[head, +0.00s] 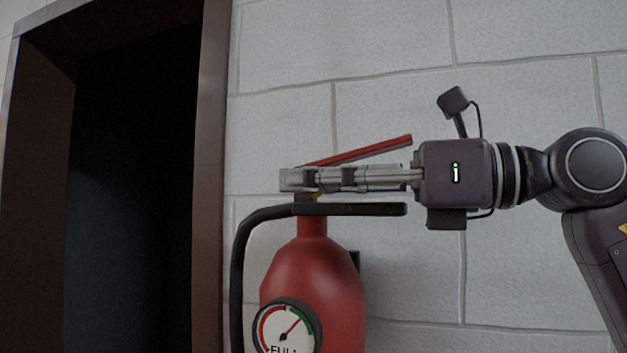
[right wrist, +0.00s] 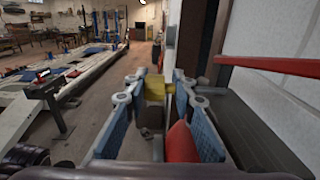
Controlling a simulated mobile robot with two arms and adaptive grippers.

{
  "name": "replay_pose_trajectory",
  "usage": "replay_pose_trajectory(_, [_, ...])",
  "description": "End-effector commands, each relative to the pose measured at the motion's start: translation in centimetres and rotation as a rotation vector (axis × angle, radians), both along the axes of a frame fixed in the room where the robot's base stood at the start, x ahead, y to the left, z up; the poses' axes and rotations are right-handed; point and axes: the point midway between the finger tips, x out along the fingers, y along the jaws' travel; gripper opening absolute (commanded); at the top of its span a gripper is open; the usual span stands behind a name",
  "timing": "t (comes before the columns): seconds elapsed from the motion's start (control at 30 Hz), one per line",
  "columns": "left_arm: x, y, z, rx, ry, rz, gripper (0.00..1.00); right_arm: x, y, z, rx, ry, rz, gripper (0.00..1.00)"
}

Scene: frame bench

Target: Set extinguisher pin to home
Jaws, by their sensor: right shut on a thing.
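The red fire extinguisher (head: 314,270) stands upright against the wall, with a gauge (head: 287,329) reading in the green, a black hose (head: 243,255), a black lower handle (head: 365,209) and a raised red lever (head: 370,147). My right gripper (head: 297,180) reaches in from the right, level, between lever and lower handle at the valve head. In the right wrist view it is shut on a small yellow piece, the pin (right wrist: 155,88), at its fingertips. The pin's far end and its seat in the valve are hidden. The left gripper is out of view.
A dark doorway (head: 130,180) with a brown frame (head: 210,150) lies left of the extinguisher. The block wall (head: 520,110) is close behind. In the right wrist view a long bench (right wrist: 30,100) and open floor (right wrist: 105,75) lie beyond.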

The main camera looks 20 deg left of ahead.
Motion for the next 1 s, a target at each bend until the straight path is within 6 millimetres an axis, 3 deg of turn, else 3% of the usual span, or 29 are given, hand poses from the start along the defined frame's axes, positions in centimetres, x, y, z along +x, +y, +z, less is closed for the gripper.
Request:
replay_pose_trajectory(0.33, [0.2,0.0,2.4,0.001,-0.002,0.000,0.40,3.4,-0.2,0.3,0.000,0.003,-0.003,0.00])
replay_pose_trajectory(0.63, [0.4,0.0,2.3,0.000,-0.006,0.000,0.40,3.8,-0.3,0.2,0.005,0.000,-0.005,0.00])
replay_pose_trajectory(0.67, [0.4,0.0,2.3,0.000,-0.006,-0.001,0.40,3.8,-0.3,0.2,0.005,0.000,-0.006,0.25])
replay_pose_trajectory(0.7, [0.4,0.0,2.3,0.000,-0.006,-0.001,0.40,3.8,-0.3,0.2,0.006,0.000,-0.006,0.29])
replay_pose_trajectory(0.83, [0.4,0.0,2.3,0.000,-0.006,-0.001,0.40,3.8,-0.2,0.1,0.004,0.000,-0.005,0.42])
replay_pose_trajectory(1.0, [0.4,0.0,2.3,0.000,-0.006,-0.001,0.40,3.7,-0.2,0.1,0.002,0.000,-0.002,0.42])
